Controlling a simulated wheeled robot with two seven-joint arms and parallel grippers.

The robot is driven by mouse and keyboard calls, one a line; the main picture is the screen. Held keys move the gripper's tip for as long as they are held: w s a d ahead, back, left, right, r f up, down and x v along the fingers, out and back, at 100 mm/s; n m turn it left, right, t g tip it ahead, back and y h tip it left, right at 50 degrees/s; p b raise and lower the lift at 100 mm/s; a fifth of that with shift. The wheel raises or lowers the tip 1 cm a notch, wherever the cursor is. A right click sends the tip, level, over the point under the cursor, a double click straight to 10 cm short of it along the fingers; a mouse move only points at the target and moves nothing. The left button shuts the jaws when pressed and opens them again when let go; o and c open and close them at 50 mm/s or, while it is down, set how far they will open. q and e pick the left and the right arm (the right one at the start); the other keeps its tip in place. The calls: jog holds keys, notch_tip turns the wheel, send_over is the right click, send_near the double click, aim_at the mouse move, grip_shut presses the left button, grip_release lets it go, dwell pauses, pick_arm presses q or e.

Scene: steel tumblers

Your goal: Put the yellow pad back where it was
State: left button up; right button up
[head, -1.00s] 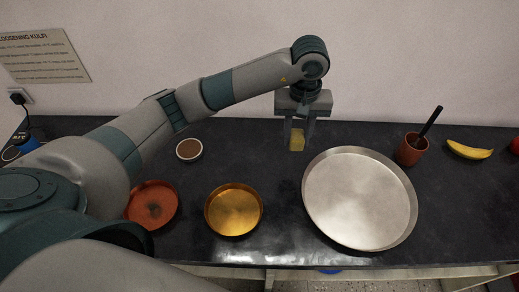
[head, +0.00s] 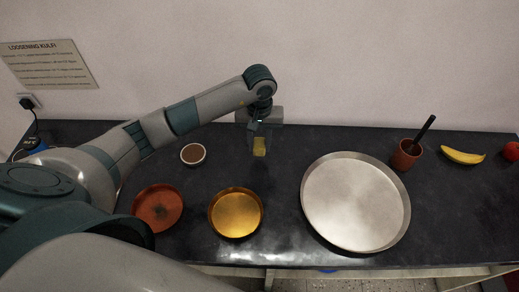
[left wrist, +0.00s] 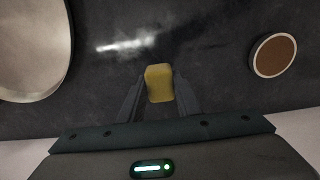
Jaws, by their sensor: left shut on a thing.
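The yellow pad (head: 259,147) is a small block held between the fingers of my left gripper (head: 259,142), above the back of the dark counter. In the left wrist view the yellow pad (left wrist: 159,83) sits between the two fingertips of my left gripper (left wrist: 160,90), which is shut on it. In the head view the pad is left of the large steel tray and right of the small brown-filled bowl. My right gripper is not in view.
On the counter (head: 285,190) stand a brown-filled bowl (head: 193,154), a reddish dish (head: 158,208), a golden pan (head: 236,214) and a large steel tray (head: 355,203). A terracotta cup (head: 406,157) with a dark stick, a banana (head: 462,156) and a red fruit (head: 511,151) are at right.

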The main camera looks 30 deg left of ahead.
aim_at(259, 151)
pick_arm(q)
jog(key=shift+f, duration=0.25)
notch_tip(259, 151, down, 3)
jog(key=shift+f+p, duration=0.15)
jog(key=shift+p, duration=0.9)
jog(key=shift+f, duration=0.1)
jog(key=shift+f+b, duration=0.15)
jog(key=shift+b, duration=0.15)
jog(key=o, duration=0.9)
